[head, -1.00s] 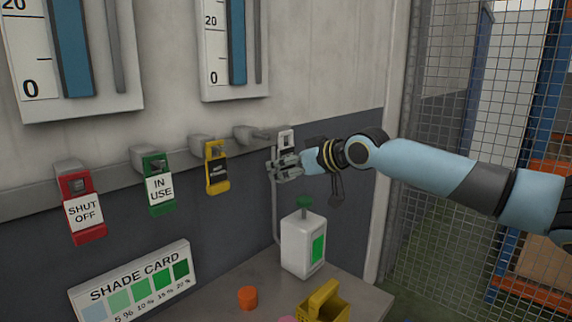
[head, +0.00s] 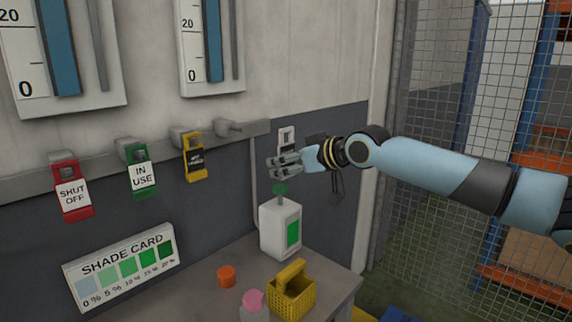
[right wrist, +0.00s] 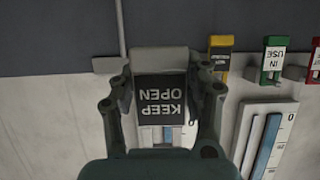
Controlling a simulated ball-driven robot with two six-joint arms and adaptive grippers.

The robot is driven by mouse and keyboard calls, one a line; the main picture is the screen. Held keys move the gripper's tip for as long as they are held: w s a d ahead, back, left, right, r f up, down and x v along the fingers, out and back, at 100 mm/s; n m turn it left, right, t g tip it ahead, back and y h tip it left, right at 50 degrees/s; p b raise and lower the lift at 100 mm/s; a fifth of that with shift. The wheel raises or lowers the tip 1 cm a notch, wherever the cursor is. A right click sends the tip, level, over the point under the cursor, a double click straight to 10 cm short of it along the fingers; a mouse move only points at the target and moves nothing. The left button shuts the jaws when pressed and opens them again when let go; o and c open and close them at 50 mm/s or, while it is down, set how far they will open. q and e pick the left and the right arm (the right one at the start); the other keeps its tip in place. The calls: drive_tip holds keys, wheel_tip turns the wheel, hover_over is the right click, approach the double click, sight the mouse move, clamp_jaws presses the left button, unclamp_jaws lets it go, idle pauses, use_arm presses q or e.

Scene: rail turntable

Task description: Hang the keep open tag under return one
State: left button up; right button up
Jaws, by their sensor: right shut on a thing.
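The keep open tag (right wrist: 160,98) is grey-white with a black panel; its lettering reads upside down in the right wrist view. My right gripper (head: 285,163) is shut on it, with a finger on each side. In the head view the tag's pale slotted top (head: 287,138) stands above the fingers, and its lettering is hidden. A bare grey peg (head: 228,127) sits near the right end of the wall rail, to the left of the tag and a little higher. No label reading return one is legible. My left gripper is out of view.
A red shut off tag (head: 72,190), a green in use tag (head: 141,172) and a yellow tag (head: 193,160) hang on the rail. Below are a shade card (head: 122,265), a white bottle (head: 281,230), an orange cap (head: 227,276) and a yellow basket (head: 291,293).

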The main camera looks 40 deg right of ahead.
drive_tip(key=shift+r, duration=0.2)
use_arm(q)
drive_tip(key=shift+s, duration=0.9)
use_arm(e)
drive_tip(key=s, duration=0.7)
drive_tip(key=shift+d+r, duration=0.2)
drive_tip(key=shift+d, duration=0.05)
drive_tip(key=shift+w, duration=0.1)
